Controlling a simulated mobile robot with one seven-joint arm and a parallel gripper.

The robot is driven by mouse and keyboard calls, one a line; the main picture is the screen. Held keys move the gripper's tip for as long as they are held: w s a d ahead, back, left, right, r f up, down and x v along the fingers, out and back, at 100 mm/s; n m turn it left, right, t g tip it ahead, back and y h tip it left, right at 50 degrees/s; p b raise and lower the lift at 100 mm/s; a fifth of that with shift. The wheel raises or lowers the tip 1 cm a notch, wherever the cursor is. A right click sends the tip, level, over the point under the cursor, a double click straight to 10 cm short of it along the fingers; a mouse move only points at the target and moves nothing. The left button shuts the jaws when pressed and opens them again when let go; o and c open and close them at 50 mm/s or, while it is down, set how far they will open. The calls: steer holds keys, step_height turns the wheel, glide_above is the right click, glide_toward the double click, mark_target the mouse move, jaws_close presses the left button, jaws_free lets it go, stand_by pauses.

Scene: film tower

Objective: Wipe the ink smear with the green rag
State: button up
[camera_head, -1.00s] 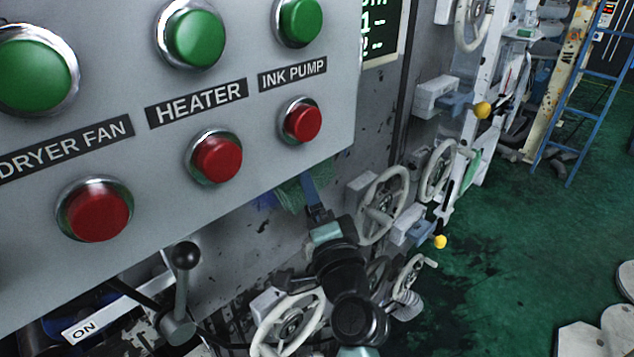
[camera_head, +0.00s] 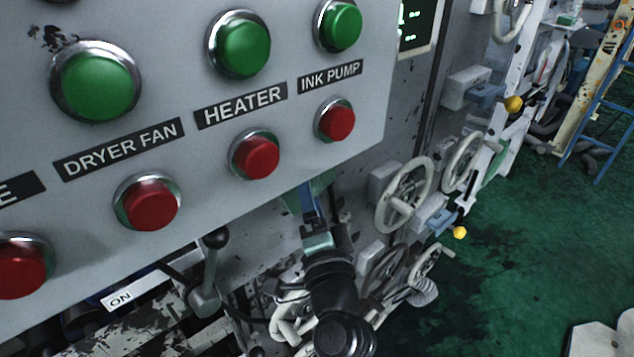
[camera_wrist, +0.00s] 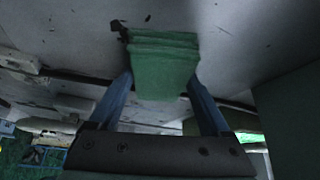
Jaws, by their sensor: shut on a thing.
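The green rag (camera_wrist: 165,65) is a folded cloth held between the two blue fingers of my gripper (camera_wrist: 163,90) in the wrist view. Its far end is against or very close to the pale machine face; I cannot tell if it presses. In the head view my gripper (camera_head: 310,205) is just below the button panel's lower edge, and only a sliver of the rag (camera_head: 321,183) shows beside the fingers. I cannot make out the ink smear now. Dark specks (camera_wrist: 120,30) lie beside the rag in the wrist view; I cannot tell whether they are ink.
The button panel (camera_head: 225,190) with green and red buttons overhangs my gripper. A black-knobbed lever (camera_head: 212,262) stands to the left. Handwheels (camera_head: 404,195) and yellow-knobbed levers (camera_head: 513,104) are to the right. Green floor (camera_head: 530,240) is open at the right.

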mark_target(283, 199)
steer(key=shift+s+a+r+p, duration=0.1)
steer(key=shift+s+a+p, duration=0.55)
steer(key=shift+a, duration=0.4)
steer(key=shift+s+a+p, duration=0.45)
steer(key=shift+s+a, duration=0.3)
steer(key=shift+a, duration=0.25)
steer(key=shift+w+d+r, duration=0.6)
steer(key=shift+d+r, duration=0.1)
steer(key=shift+d, duration=0.2)
steer(key=shift+w+d+b, duration=3.05)
steer(key=shift+d+b, duration=0.65)
steer(key=shift+d, duration=0.5)
steer(key=shift+s+a+r+p, duration=0.1)
steer(key=shift+s+a+p, duration=1.15)
steer(key=shift+a, duration=0.45)
steer(key=shift+s+a+f+p, duration=0.1)
steer(key=shift+s+a+p, duration=1.15)
steer(key=shift+a, duration=0.5)
steer(key=shift+s+a+r+p, duration=0.1)
steer(key=shift+s+a+p, duration=1.15)
steer(key=shift+a, duration=0.45)
steer(key=shift+d, duration=0.15)
